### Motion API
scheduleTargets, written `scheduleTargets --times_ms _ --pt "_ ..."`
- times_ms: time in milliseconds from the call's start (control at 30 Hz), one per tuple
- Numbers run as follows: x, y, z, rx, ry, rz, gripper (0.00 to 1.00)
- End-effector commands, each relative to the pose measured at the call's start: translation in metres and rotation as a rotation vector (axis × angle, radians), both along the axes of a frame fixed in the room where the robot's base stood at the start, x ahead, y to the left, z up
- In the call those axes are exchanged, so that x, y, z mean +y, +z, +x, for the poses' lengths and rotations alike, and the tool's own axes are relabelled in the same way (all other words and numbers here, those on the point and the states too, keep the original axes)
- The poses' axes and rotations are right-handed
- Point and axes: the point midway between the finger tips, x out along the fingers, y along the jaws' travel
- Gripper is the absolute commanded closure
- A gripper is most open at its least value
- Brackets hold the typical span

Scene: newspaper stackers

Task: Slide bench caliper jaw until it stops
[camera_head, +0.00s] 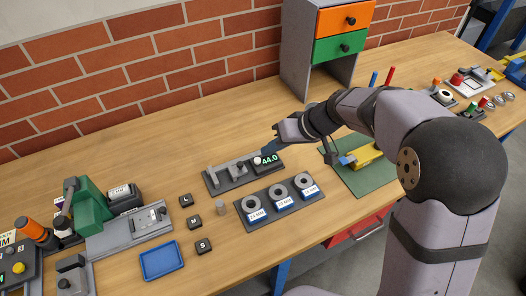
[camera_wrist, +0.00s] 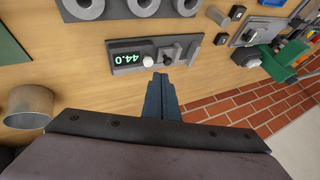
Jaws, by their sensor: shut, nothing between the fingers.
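The bench caliper (camera_head: 212,187) is a dark plate with grey upright jaws (camera_head: 238,166), a round white knob (camera_head: 257,160) and a display (camera_head: 269,159) reading 44.0 in green. In the wrist view the caliper (camera_wrist: 125,47) lies just beyond my fingertips, with the white knob (camera_wrist: 148,61) close to them and a gap between the grey jaws (camera_wrist: 171,53). My gripper (camera_head: 268,152) is at the caliper's back right, by the display. In the wrist view my gripper (camera_wrist: 160,77) is shut and empty. I cannot tell whether it touches the knob.
A tray with ring gauges (camera_head: 281,207) stands in front of the caliper. Small lettered blocks (camera_head: 193,222), a metal cylinder (camera_head: 221,207) and a blue tray (camera_head: 162,260) are to the left. A drawer cabinet (camera_head: 299,55) stands behind. A green mat (camera_head: 363,183) lies to the right.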

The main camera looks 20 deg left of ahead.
Motion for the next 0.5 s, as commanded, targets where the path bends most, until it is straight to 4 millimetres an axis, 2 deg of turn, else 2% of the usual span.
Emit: scheduleTargets --times_ms 500 --pt "0.041 -0.056 0.002 0.004 -0.001 -0.004 1.00"
